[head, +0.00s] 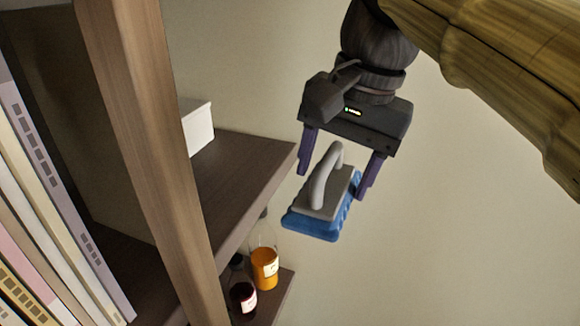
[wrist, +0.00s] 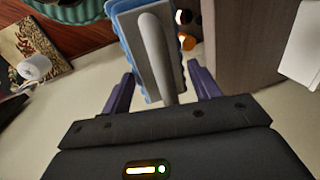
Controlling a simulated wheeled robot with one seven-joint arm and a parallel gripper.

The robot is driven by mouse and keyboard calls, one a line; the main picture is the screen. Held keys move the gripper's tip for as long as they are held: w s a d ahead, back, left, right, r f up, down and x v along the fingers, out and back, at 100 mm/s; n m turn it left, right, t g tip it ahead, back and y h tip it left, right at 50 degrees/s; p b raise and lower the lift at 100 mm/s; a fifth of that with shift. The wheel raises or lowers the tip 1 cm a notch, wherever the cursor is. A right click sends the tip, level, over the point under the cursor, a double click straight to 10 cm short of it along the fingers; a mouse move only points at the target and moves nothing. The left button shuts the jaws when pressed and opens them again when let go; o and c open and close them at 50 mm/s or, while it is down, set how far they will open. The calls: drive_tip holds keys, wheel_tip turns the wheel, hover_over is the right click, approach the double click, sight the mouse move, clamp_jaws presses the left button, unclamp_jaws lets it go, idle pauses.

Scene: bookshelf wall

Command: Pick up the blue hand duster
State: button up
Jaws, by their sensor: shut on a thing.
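The blue hand duster (head: 318,226) has a grey plate and an arched grey handle over a blue pad. In the head view it hangs in the air right of the shelf edge, tilted. My gripper (head: 332,184) has its purple fingers on either side of it and is shut on it. In the wrist view the duster (wrist: 138,40) is between the fingertips of my gripper (wrist: 161,73), with its handle facing the camera. The exact contact points of the fingers are hard to see.
A brown shelf board (head: 235,178) bears a white box (head: 197,130) at left. Below it stand an orange bottle (head: 264,266) and a dark bottle (head: 241,292). A wooden upright (head: 150,150) and several books (head: 62,190) are further left. The wall at right is bare.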

drive_tip(key=shift+s+d, duration=0.25)
drive_tip(key=shift+d, duration=0.4)
drive_tip(key=shift+s+d, duration=0.25)
drive_tip(key=shift+d, duration=0.35)
drive_tip(key=shift+o, duration=1.1)
drive_tip(key=shift+c, duration=0.6)
drive_tip(key=shift+w, duration=0.1)
